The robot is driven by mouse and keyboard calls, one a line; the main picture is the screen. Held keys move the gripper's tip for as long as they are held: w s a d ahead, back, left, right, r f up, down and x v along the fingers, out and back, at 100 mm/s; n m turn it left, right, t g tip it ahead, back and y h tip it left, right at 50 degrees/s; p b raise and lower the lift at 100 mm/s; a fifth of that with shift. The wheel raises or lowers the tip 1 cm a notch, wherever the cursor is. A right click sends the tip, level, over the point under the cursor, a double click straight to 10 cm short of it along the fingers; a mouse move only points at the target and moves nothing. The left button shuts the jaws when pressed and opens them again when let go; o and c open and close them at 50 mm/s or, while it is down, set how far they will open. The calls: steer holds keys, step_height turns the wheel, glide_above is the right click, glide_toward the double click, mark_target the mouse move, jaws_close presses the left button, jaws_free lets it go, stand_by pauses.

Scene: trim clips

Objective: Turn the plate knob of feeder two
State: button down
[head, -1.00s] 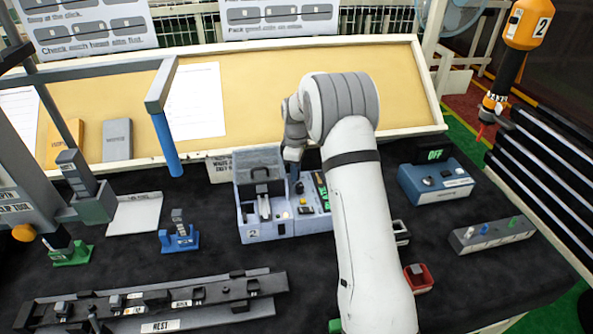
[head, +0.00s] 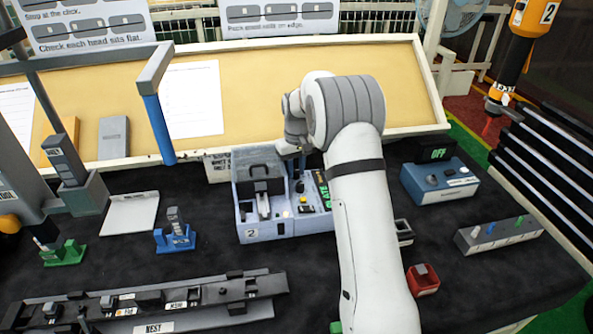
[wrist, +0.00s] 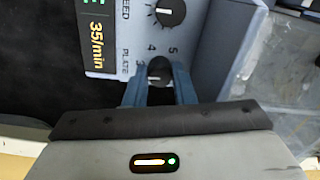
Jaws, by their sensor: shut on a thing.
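Feeder two (head: 285,228) is a pale blue-grey box marked 2 on the dark mat, left of my arm. Its plate knob (wrist: 159,67) is a small black dial in the wrist view, with a light mark on it and the label PLATE and numbers 3, 4 and 5 around it. My gripper (wrist: 159,80) is shut on this knob, one blue finger on each side. A second black knob (wrist: 170,12), labelled SPEED, sits above it beside a yellow 35/min display. In the head view my arm partly hides the feeder's right side and the fingertips.
A blue box with an OFF display (head: 440,181) and a red bin (head: 423,281) stand to the right of my arm. A blue clip stand (head: 175,238) is left of the feeder. A long dark rail (head: 210,293) lies in front.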

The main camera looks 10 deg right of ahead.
mark_target(296, 170)
steer(key=m+b, duration=0.1)
steer(key=m, duration=1.1)
steer(key=shift+r+m+b, duration=0.1)
steer(key=shift+m+b, duration=0.2)
steer(key=shift+b, duration=0.05)
stand_by(0.4)
steer(key=c, duration=1.2)
jaws_free()
steer(key=shift+r+b, duration=0.45)
steer(key=shift+r, duration=3.4)
